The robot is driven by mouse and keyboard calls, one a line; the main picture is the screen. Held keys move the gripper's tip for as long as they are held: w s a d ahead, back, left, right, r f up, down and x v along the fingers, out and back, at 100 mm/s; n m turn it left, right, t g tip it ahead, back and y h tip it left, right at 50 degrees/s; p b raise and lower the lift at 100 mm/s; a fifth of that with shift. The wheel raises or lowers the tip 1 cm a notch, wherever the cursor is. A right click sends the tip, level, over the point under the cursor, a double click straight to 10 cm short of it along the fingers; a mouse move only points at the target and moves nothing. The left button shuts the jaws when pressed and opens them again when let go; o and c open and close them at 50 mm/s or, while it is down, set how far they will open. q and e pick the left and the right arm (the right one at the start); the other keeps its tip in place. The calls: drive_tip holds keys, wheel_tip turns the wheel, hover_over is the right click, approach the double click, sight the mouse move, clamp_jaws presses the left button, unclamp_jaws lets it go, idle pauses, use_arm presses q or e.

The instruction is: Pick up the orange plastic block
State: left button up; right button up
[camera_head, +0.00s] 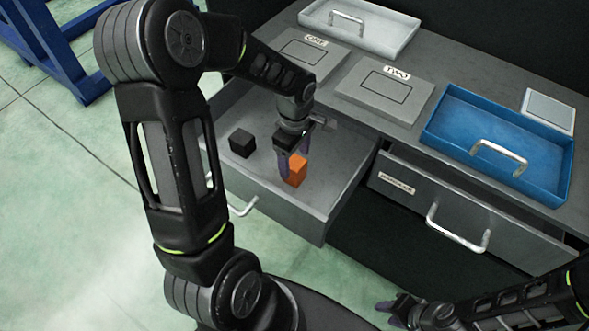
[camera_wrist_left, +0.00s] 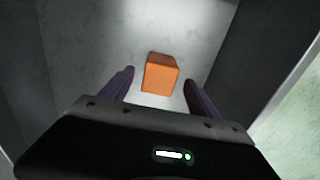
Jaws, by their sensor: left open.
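The orange plastic block (camera_head: 297,171) stands in the open left drawer (camera_head: 315,203). In the left wrist view the block (camera_wrist_left: 161,74) lies ahead between my two finger lines, closer to the right fingertip. My left gripper (camera_head: 292,158) points down into the drawer at the block. It is open, and its fingers (camera_wrist_left: 158,82) show on both sides of the block without visibly holding it. In the head view one finger partly covers the block's left side. My right gripper (camera_head: 397,304) is low at the bottom right, away from the drawers; its opening is unclear.
A black block (camera_head: 242,142) lies in the same drawer, left of the orange one. On the worktop are a grey tray (camera_head: 385,38), two plates marked ONE (camera_head: 305,55) and TWO (camera_head: 386,90), and a blue tray (camera_head: 460,137). The right drawer (camera_head: 400,185) is nearly shut.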

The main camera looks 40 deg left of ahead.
use_arm(q)
wheel_tip(320, 180, down, 4)
drive_tip(key=shift+c, duration=0.2)
idle(0.5)
clamp_jaws()
idle(0.6)
